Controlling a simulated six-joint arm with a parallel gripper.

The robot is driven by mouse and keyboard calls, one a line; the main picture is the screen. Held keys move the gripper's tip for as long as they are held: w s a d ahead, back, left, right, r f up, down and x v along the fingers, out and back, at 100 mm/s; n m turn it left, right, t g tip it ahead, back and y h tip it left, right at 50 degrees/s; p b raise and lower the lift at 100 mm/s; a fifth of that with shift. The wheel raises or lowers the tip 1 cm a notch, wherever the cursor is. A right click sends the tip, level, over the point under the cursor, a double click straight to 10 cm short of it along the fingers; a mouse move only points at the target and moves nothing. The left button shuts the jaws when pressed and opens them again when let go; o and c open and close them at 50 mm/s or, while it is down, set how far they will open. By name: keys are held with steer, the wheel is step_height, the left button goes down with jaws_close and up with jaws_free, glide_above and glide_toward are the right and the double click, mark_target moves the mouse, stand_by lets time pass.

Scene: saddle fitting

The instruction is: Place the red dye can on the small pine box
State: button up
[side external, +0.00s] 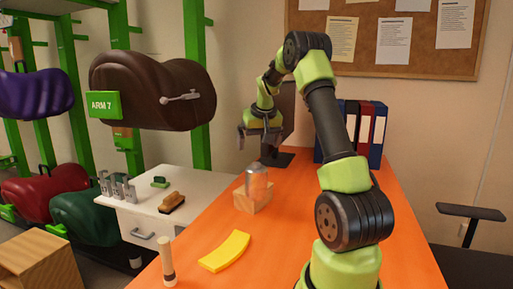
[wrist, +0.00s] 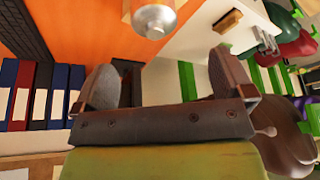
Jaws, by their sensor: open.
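The dye can (side external: 258,184), with a silvery top and a reddish-orange body, stands upright on the small pine box (side external: 248,204) on the orange table. In the wrist view the can (wrist: 154,19) shows at the top edge, its metal cap facing the camera; most of its body is cut off. My gripper (side external: 260,138) is above and slightly behind the can, apart from it. In the wrist view my gripper (wrist: 165,84) has its two fingers wide apart with nothing between them.
Binders (side external: 365,130) stand at the back right. A white cabinet (side external: 150,213) with a brush (side external: 172,202) and saddles on green racks are at left.

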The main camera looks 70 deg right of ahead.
steer(key=w+a+r+n+t+y, duration=0.1)
steer(key=a+r, duration=0.3)
steer(key=a, duration=0.6)
steer(key=w+a+r+n+t+y, duration=0.15)
steer(key=a+r, duration=0.25)
steer(key=a, duration=0.6)
steer(key=s+a+f+n+t+y, duration=0.1)
steer(key=s+a+n+t+y, duration=0.1)
steer(key=s+a, duration=1)
steer(key=a+n+y, duration=0.1)
steer(key=a+n, duration=0.1)
steer(key=a, duration=0.2)
steer(key=shift+a, duration=0.15)
